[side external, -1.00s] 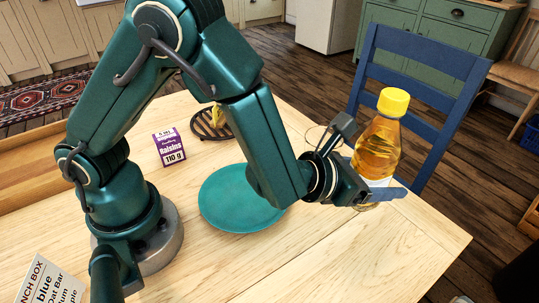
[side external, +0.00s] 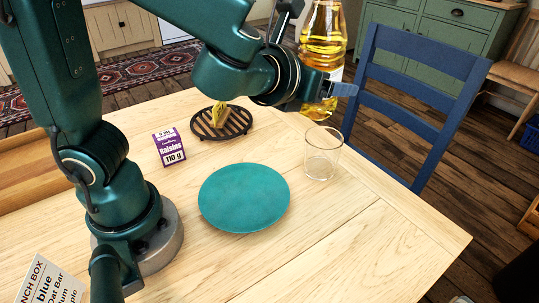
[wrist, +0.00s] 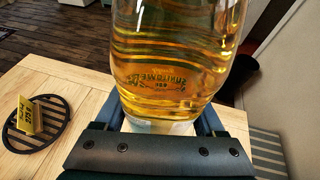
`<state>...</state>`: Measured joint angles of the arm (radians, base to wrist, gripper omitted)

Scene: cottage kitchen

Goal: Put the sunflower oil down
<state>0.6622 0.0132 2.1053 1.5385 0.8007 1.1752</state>
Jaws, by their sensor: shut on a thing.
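The sunflower oil (side external: 323,38) is a clear bottle of golden oil, held upright above the far part of the table in the side view. Its top is cut off by the picture's edge. My gripper (side external: 328,86) is shut on the lower part of the bottle. In the wrist view, the oil (wrist: 178,60) fills the middle between my two fingers (wrist: 166,122), with its printed label seen through the liquid. The bottle is clear of the table.
An empty glass (side external: 322,155) stands at the table's right. A teal plate (side external: 244,198) lies mid-table. A raisins box (side external: 169,147) and a black trivet (side external: 236,124) with a small yellow item (side external: 220,115) are behind it. The front right tabletop (side external: 390,245) is bare.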

